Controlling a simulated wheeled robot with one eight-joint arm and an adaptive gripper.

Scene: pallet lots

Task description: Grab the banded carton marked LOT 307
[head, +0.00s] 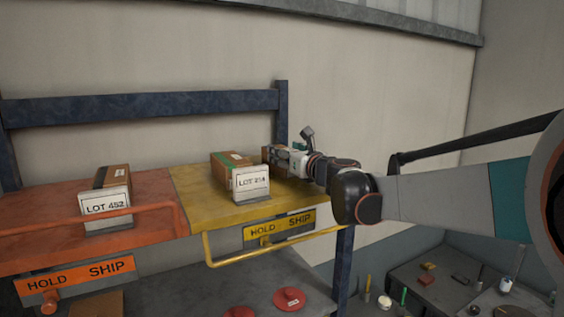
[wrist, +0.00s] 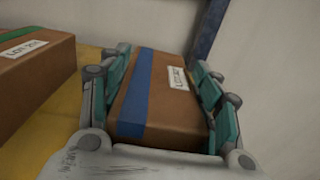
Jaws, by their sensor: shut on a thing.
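A brown carton with a blue band (wrist: 162,98) stands between the two teal-padded fingers of my gripper (wrist: 165,65) in the wrist view. Its white label starts with LOT; the number is too small and slanted to read surely. In the head view my gripper (head: 284,155) is at the right end of the yellow shelf deck (head: 207,206), shut on this carton, which is mostly hidden there. The carton appears to be at deck level; I cannot tell whether it is lifted.
A green-banded carton (head: 225,162) stands left of my gripper, behind a white card reading LOT 214 (head: 251,182). Another carton (head: 117,176) with a LOT 452 card (head: 106,204) stands on the orange deck (head: 152,190). A blue rack post (head: 282,112) rises close behind my gripper.

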